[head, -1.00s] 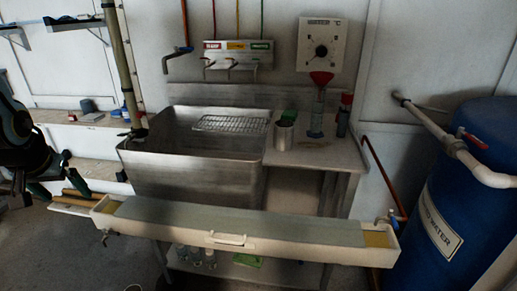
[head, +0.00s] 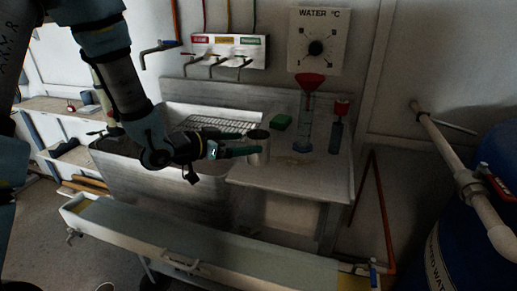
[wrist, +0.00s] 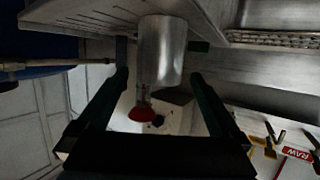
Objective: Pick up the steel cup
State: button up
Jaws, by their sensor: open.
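The steel cup (head: 259,150) stands upright on the steel counter beside the sink. In the wrist view the cup (wrist: 162,52) shows large between the two fingers, with a gap visible on both sides. My gripper (head: 248,148) reaches in from the left at cup height, its fingers level and hiding part of the cup. In the wrist view my gripper (wrist: 160,62) is open, and the picture is upside down. I cannot tell exactly how far the fingertips reach past the cup.
The sink with a wire rack (head: 213,124) lies left. A long trough (head: 180,245) crosses the front. A blue barrel (head: 490,220) stands right.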

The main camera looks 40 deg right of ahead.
aim_at(259, 141)
jog(key=p+x, duration=0.2)
jog(key=x, duration=0.2)
jog(key=shift+s+d, duration=0.1)
jog(key=shift+d, duration=0.25)
jog(key=shift+d+f, duration=0.2)
jog(key=shift+d, duration=0.3)
jog(key=c, duration=1.2)
jog(key=shift+r, duration=0.1)
jog(key=shift+c, duration=0.2)
